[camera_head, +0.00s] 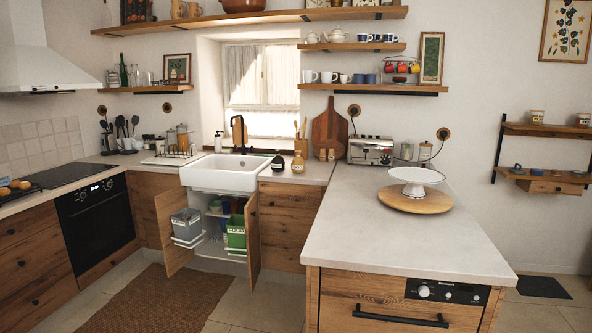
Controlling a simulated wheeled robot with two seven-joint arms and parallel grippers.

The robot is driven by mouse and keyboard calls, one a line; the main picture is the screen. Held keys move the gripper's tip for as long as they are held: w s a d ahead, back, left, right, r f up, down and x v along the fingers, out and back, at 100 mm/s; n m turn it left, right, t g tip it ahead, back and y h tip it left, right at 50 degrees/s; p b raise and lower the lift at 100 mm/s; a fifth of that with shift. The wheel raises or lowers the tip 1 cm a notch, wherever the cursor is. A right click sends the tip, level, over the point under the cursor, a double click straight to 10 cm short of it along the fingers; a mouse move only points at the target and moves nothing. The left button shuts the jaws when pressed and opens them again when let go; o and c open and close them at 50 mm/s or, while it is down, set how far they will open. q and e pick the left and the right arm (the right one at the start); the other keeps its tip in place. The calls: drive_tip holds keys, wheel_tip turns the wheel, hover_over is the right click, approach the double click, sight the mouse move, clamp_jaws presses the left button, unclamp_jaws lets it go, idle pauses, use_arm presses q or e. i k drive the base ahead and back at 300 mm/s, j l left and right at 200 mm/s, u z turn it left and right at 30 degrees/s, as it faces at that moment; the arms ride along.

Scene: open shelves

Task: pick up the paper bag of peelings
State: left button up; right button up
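I cannot make out a paper bag of peelings anywhere in this view. Under the white sink (222,174) the two cabinet doors stand open. A grey bin (187,225) is on the inside of the left door (172,228), and a green bin (236,232) is by the right door (252,238). The contents of both bins are too small to tell. Some small dark and coloured items stand further inside the cabinet, partly hidden. Neither of my grippers is in view.
A pale counter (390,237) juts forward at the right, with a white stand (414,182) on a round wooden board (415,200). A toaster (370,150) is at its back. A brown rug (150,303) lies before the open cabinet. Floor shows beside it.

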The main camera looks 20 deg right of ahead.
sight(298, 165)
drive_tip(key=i+z, duration=0.2)
drive_tip(key=i, duration=2.1)
drive_tip(key=z, duration=0.65)
drive_tip(key=u, duration=0.65)
